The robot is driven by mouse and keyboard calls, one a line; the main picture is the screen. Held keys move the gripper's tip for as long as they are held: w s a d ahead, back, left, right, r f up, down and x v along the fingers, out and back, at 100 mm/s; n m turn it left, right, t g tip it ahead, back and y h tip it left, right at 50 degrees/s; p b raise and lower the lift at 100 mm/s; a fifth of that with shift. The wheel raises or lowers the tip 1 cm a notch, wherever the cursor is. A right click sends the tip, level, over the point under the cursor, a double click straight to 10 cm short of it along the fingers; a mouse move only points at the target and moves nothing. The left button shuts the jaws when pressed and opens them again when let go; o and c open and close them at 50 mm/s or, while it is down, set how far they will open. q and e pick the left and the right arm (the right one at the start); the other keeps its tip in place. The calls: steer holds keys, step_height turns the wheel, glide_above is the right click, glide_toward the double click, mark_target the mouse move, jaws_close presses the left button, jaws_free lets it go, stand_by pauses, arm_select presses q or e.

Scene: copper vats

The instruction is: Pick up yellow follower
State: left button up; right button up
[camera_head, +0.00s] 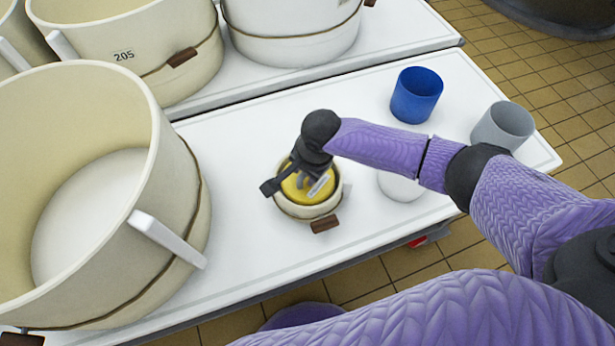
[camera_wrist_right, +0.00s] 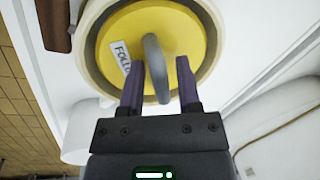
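The yellow follower (camera_head: 308,187) is a round yellow disc with a paper label, sitting inside a small cream vat (camera_head: 297,212) on the white table. In the right wrist view the follower (camera_wrist_right: 190,35) has a grey upright handle (camera_wrist_right: 153,62) across its middle and a label reading "FOLLO", partly hidden. My right gripper (camera_head: 302,180) is over the follower from above. In the wrist view its two fingers (camera_wrist_right: 160,72) are apart, with the handle between them, closer to the left finger, and a gap on the right. My left gripper is not in view.
More vats (camera_head: 130,45) stand behind. A blue cup (camera_head: 416,95), a grey cup (camera_head: 502,126) and a white round item (camera_head: 400,187) are on the right. The table's middle back is clear.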

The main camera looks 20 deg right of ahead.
jaws_close()
